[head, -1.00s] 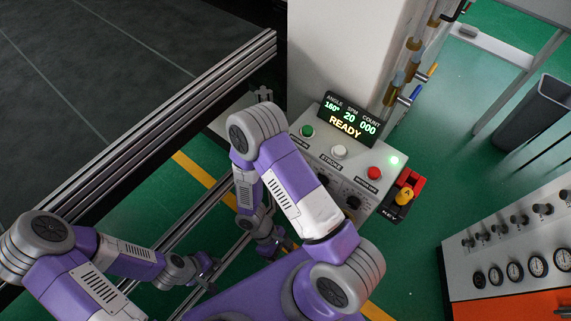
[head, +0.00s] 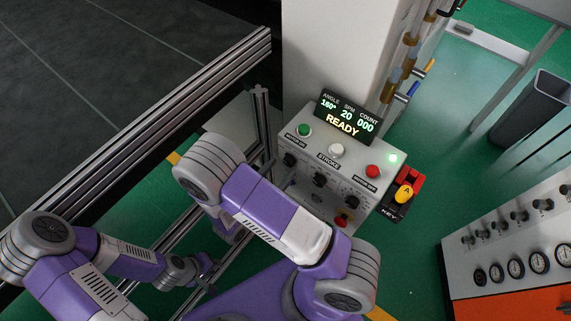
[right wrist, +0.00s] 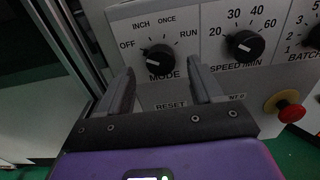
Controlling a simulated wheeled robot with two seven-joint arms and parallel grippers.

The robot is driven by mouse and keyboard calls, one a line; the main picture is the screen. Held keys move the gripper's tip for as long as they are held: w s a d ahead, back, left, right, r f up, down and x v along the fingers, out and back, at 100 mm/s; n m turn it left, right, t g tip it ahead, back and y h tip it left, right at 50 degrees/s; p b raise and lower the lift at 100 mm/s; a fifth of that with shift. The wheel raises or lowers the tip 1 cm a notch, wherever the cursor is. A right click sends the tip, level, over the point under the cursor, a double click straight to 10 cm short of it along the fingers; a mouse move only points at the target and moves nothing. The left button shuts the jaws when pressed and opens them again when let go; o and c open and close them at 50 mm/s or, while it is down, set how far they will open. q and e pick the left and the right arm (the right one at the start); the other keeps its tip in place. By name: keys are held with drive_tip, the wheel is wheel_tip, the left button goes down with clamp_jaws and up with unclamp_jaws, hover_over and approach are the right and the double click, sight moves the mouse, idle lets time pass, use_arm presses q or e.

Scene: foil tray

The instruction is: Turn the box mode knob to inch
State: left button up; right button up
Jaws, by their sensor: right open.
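The control box (head: 335,150) stands below the display, with a row of dark knobs on its front. The mode knob (right wrist: 160,57) is black, with OFF, INCH, ONCE and RUN printed around it; its white mark points left, towards OFF. It also shows in the head view (head: 289,160). My right gripper (right wrist: 160,68) is open, its fingers below and to either side of the mode knob, with nothing between them. In the head view my right arm mostly hides it. My left gripper (head: 207,264) is small at lower left, away from the box; its jaw state is unclear.
The speed knob (right wrist: 244,45) is right of the mode knob. A red button (right wrist: 288,108) is at lower right. A metal frame rail (head: 190,95) runs along the left. A yellow-and-red key switch (head: 405,192) juts from the box's right side.

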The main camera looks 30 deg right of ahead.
sight(287, 164)
drive_tip(key=shift+x, duration=1.6)
drive_tip(key=shift+c, duration=0.4)
drive_tip(key=c, duration=1)
